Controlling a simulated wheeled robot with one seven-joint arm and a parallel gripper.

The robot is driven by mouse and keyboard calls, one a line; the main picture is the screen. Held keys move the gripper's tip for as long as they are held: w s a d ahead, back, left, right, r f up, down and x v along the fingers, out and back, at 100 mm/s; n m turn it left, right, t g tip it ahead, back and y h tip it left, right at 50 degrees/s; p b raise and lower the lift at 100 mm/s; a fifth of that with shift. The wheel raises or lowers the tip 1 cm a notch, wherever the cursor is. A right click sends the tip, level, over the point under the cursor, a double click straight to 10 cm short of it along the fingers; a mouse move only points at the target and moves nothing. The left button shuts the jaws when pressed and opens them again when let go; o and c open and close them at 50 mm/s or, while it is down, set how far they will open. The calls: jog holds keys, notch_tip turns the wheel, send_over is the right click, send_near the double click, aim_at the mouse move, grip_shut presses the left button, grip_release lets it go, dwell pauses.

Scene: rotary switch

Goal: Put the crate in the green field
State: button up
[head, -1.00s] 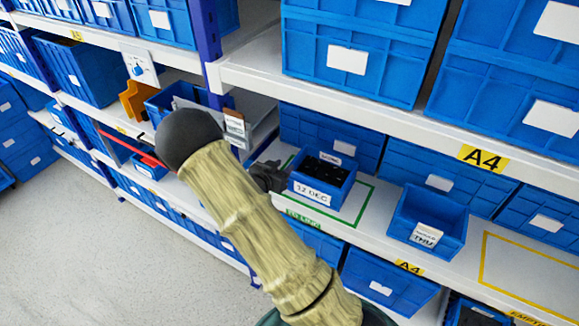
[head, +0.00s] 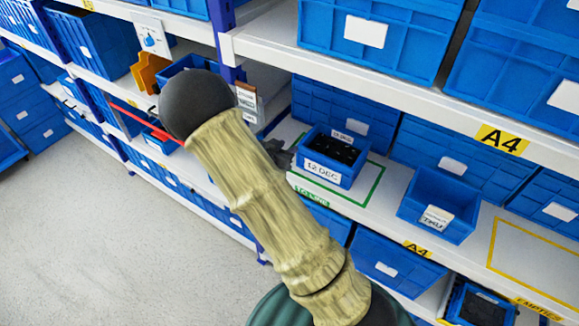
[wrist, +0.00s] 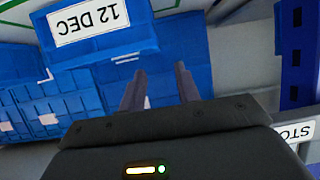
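The blue crate labelled "12 DEC" (head: 332,160) holds dark items and stands upright inside the green outlined field (head: 366,200) on the middle shelf. Its label side faces the aisle, and it also shows at the upper left of the wrist view (wrist: 95,30). My gripper (head: 282,156) is left of the crate and partly hidden behind my arm. In the wrist view its two fingers (wrist: 160,90) are apart with nothing held between them. The crate lies off to one side of the fingers, not between them.
An empty-looking blue bin (head: 438,212) stands right of the green field, then a yellow outlined field (head: 535,250). Blue boxes (head: 345,112) line the shelf behind. A shelf edge (head: 400,95) runs above, and a blue upright (head: 226,40) stands left of the crate.

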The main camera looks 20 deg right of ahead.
jog(key=s+a+r+n+g+y, duration=0.2)
jog(key=s+a+r+n+y, duration=0.4)
jog(key=s+y, duration=0.3)
jog(key=s+r+n+g+y, duration=0.1)
jog(key=s+r+n+g, duration=0.1)
jog(key=s, duration=1.1)
jog(key=shift+d+r+n+g, duration=0.15)
jog(key=shift+r+n+g, duration=0.1)
jog(key=shift+n+g, duration=0.7)
